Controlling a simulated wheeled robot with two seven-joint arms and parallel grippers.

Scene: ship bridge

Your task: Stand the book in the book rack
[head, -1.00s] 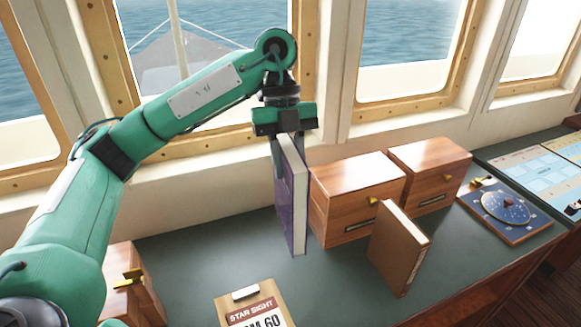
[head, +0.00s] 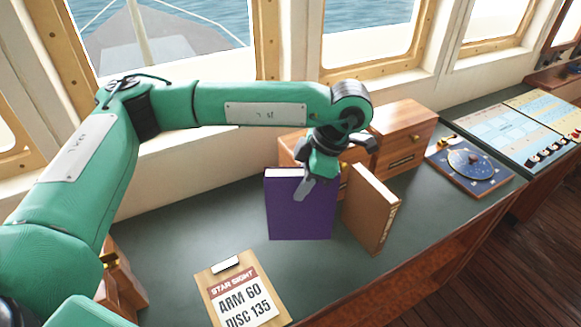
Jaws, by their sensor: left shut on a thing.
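The purple book (head: 299,208) is upright in the middle of the counter, its broad purple cover facing me and its pale page edge on top. My left gripper (head: 318,182) is shut on it near its upper right corner. I cannot tell whether its lower edge touches the counter. A brown book (head: 371,210) stands slightly tilted just to its right. I cannot make out a separate book rack; the purple book and my gripper hide part of the area behind. My right gripper is not in view.
Two wooden drawer boxes, one partly hidden (head: 290,150) and one clearer (head: 402,133), stand behind along the wall. A clipboard card (head: 240,294) lies in front. A blue dial board (head: 470,166) and charts (head: 505,130) lie right.

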